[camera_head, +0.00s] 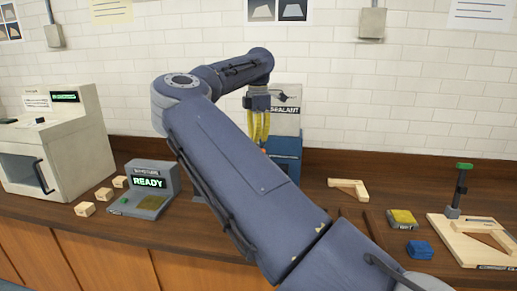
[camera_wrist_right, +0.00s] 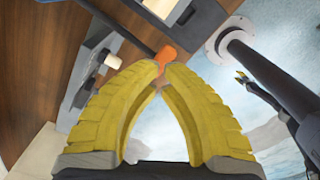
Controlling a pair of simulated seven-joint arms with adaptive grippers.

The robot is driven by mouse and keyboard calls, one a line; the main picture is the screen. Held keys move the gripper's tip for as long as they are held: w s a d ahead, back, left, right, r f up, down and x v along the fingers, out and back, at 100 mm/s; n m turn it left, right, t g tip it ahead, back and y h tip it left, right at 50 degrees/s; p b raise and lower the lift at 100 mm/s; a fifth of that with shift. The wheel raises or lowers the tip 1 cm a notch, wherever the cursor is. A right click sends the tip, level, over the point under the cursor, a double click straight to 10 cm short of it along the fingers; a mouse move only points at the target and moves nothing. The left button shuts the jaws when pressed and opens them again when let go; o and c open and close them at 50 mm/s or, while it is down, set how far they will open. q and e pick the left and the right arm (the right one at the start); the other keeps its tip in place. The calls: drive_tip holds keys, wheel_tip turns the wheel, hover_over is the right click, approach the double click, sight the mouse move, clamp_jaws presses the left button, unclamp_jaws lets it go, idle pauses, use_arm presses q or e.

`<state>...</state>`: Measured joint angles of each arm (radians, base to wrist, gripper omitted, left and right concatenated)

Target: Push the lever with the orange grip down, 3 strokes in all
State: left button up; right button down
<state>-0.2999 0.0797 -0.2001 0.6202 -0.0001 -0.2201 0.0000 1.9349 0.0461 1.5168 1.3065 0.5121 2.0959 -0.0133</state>
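The orange grip (camera_wrist_right: 167,57) is at the end of a dark lever rod (camera_wrist_right: 124,33) in the right wrist view. In the head view only a sliver of the orange shows under my fingers. The lever is at the blue sealant unit (camera_head: 287,143) with its SEALANT panel, partly hidden by my right arm. My right gripper (camera_wrist_right: 165,70) has yellow fingers with their tips together, right at the orange grip; the grip appears beyond the tips, not between them. I cannot tell whether they touch. The right gripper (camera_head: 259,138) points down in the head view. My left gripper is out of view.
A grey device (camera_head: 150,187) with a READY screen stands left of centre, beside small wooden blocks (camera_head: 104,194). A large pale machine (camera_head: 60,145) is at the far left.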

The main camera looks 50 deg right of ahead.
drive_tip(key=shift+f, duration=0.1)
wheel_tip(320, 180, down, 8)
idle(1.9)
drive_tip(key=shift+r, duration=4.1)
wheel_tip(320, 180, down, 8)
idle(0.3)
drive_tip(key=shift+r, duration=4.05)
